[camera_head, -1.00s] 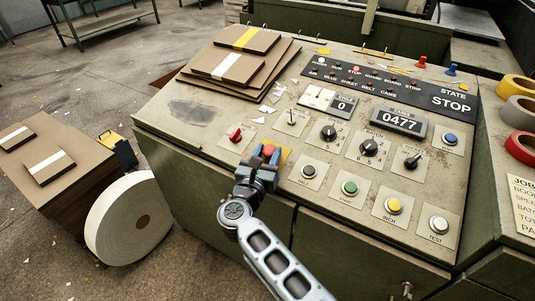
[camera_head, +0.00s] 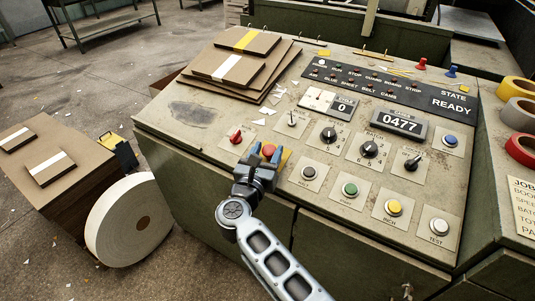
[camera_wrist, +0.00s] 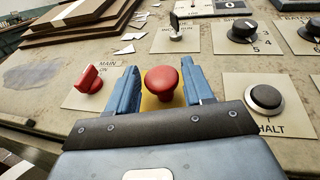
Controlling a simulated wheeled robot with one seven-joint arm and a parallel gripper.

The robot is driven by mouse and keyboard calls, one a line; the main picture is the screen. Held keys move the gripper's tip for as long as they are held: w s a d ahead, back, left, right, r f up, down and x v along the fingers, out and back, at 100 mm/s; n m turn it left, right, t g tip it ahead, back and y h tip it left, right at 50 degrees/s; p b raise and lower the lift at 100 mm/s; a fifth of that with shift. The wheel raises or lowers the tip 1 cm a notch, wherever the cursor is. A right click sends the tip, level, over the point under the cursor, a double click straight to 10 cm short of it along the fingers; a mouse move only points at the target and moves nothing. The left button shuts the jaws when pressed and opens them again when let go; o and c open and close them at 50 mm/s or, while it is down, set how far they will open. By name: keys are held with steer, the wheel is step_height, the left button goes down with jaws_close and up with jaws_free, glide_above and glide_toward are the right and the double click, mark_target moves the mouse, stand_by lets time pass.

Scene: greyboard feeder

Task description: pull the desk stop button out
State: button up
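The red mushroom-head desk stop button (camera_head: 268,150) sits on a yellow plate at the panel's front left. In the wrist view the button (camera_wrist: 162,80) stands between the two blue fingers of my gripper (camera_wrist: 161,88). A narrow gap shows on each side of its head, so the fingers are open around it and not clamped. In the head view my gripper (camera_head: 266,154) reaches over the panel's front edge and partly hides the button and its plate. The state display (camera_head: 452,104) reads READY.
A red MAIN switch (camera_wrist: 88,80) is close left of the fingers, and the black HALT button (camera_wrist: 266,98) is close right. Knobs and coloured buttons fill the panel (camera_head: 200,112) farther right. Stacked boards (camera_head: 237,70) lie at the back left. Paper scraps litter the panel.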

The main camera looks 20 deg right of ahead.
steer(key=shift+o, duration=1.2)
steer(key=shift+f, duration=0.15)
steer(key=shift+s, duration=0.1)
steer(key=v, duration=0.7)
steer(key=shift+s+a+b, duration=0.2)
steer(key=shift+a+b, duration=0.05)
steer(key=shift+b, duration=0.2)
steer(key=shift+d, duration=0.1)
